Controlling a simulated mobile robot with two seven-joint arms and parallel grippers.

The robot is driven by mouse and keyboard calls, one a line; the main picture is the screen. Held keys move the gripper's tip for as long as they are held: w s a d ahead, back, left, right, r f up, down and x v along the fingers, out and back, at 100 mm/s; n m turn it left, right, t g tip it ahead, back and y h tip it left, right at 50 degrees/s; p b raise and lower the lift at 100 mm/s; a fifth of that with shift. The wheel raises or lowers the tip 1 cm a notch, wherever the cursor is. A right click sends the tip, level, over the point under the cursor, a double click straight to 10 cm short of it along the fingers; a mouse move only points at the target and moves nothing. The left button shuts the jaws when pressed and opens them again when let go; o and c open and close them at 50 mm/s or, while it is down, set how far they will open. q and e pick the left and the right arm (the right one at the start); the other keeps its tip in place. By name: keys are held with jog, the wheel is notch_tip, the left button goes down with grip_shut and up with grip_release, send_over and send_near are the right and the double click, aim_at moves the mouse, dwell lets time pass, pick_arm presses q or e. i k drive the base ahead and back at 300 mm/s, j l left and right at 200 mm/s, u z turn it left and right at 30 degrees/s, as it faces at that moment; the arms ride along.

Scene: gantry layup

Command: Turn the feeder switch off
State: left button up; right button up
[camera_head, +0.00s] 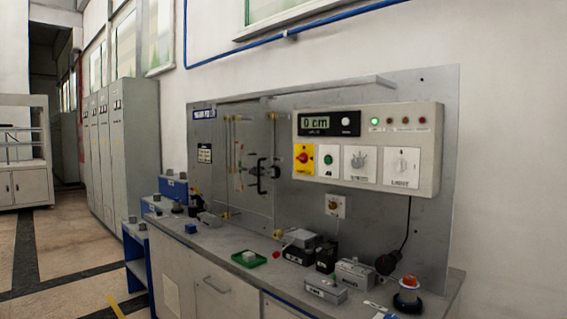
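A light control box (368,149) is mounted on the grey back panel at the right. It carries a red knob on a yellow plate (303,159), a green button (328,160), a grey dial (358,162) and a white rotary knob (401,167). A small white plate with a brass-coloured knob or toggle (333,205) sits lower on the panel. The labels are too small to read, so I cannot tell which of these is the feeder switch or how it is set. Neither of my grippers is in view.
A black cable (406,225) hangs below the box. Grey cabinets (127,150) stand at left. Floor is open at the lower left.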

aim_at(303, 158)
jog(key=i+j, duration=0.25)
jog(key=j, duration=0.15)
jog(key=i+j, duration=0.25)
jog(key=j, duration=0.2)
jog(key=i+j, duration=0.55)
jog(key=j, duration=0.3)
jog(key=u, duration=0.05)
